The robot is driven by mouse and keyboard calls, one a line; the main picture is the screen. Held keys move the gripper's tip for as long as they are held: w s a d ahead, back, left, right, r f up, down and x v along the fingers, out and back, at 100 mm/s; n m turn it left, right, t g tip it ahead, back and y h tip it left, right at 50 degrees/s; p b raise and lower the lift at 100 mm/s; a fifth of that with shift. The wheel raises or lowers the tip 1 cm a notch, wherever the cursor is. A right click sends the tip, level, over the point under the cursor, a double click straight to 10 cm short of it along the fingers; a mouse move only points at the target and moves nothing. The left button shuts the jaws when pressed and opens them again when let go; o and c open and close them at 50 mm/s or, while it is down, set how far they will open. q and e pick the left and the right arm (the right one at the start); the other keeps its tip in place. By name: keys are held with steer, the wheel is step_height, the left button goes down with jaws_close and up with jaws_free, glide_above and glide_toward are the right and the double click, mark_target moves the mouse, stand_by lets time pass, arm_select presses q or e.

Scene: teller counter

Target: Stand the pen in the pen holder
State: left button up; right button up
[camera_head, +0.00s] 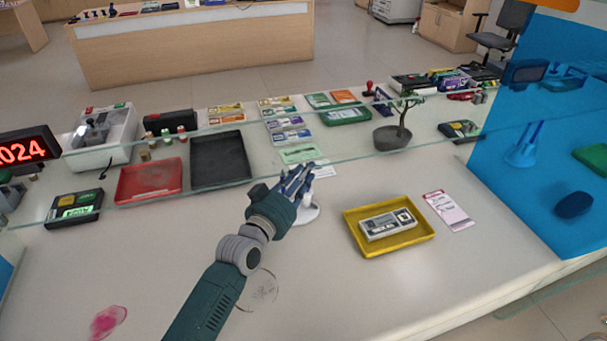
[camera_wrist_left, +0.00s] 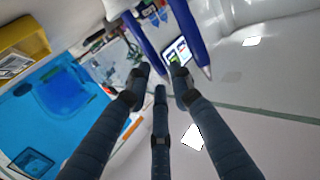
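The white pen holder (camera_head: 309,212) stands on the counter just right of my left gripper, which partly hides it in the head view. My left gripper (camera_head: 300,180) reaches over the counter close to the glass pane. In the left wrist view its fingers (camera_wrist_left: 160,80) are spread apart, with nothing clearly gripped. Two blue pen shapes show past the fingertips there: one (camera_wrist_left: 146,42) ends near the gap between the fingers, the other (camera_wrist_left: 188,35) is to the right. One may be a reflection in the glass; I cannot tell. My right gripper is out of view.
A yellow tray (camera_head: 377,247) with a grey cassette-like item (camera_head: 388,225) lies to the right, next to a pink-white slip (camera_head: 449,210). A glass pane (camera_head: 350,157) crosses the counter behind. Red (camera_head: 150,182) and black trays (camera_head: 220,158) lie at the left. The front counter is mostly clear.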

arm_select(q)
steer(key=shift+o, duration=0.7)
steer(key=v, duration=1.2)
